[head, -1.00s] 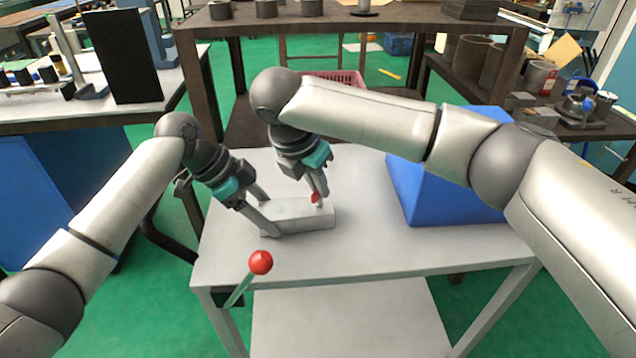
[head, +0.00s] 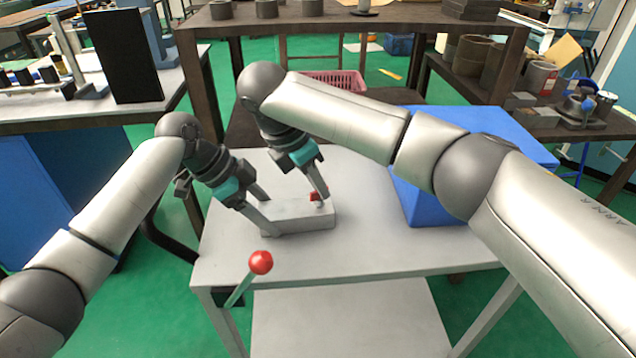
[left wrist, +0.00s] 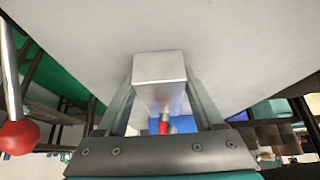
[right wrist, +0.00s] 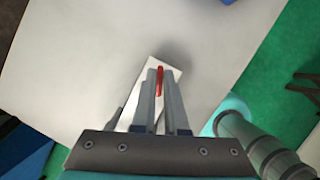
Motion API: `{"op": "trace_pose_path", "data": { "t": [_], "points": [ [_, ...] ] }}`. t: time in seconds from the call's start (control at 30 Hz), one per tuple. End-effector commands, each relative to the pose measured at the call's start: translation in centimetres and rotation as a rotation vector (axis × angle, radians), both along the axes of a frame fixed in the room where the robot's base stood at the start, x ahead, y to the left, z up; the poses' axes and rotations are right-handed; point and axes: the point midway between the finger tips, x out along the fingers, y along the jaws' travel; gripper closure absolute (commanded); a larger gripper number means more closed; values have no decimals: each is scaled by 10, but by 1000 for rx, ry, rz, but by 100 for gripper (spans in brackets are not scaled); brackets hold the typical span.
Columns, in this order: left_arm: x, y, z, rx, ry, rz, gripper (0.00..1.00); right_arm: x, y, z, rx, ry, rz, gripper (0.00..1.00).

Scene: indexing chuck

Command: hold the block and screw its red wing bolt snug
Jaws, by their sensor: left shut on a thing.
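The light grey block (head: 290,217) lies on the grey table (head: 370,245). My left gripper (head: 263,220) is shut on the block's left part. The left wrist view shows the block (left wrist: 160,68) between both fingers. The red wing bolt (head: 314,196) stands at the top of the block's right end; it also shows in the left wrist view (left wrist: 164,127). My right gripper (head: 322,197) points down at the bolt. In the right wrist view the narrow red wing (right wrist: 160,80) lies between its closely spaced fingers, with a small gap showing. The bolt's shank is mostly hidden.
A blue box (head: 425,195) stands on the table to the right, under my right arm. A red ball-topped lever (head: 261,262) rises at the table's front left edge. The table's front middle is clear.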

Motion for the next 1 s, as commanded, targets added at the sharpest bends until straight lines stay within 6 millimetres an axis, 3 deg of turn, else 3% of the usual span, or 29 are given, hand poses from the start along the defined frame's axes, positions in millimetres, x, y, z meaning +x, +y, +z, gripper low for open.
{"op": "trace_pose_path", "data": {
  "t": [0.03, 0.23, 0.57, 0.67, 1.0],
  "points": [
    [0, 2, -4, 7, 4, 6, 85, 0, 0, 1, -1, 0, 0, 84],
    [0, 2, -4, 7, 4, 5, 85, 0, 0, 0, 0, 0, 1, 61],
    [0, 2, -3, 8, 4, 3, 85, 0, 1, 3, 0, -1, 3, 60],
    [0, 2, -3, 8, 4, 3, 85, -2, 6, 13, 4, -3, 4, 60],
    [0, 2, -3, 8, 3, 2, 85, -13, 26, 73, -2, -8, 3, 60]
  ]
}}
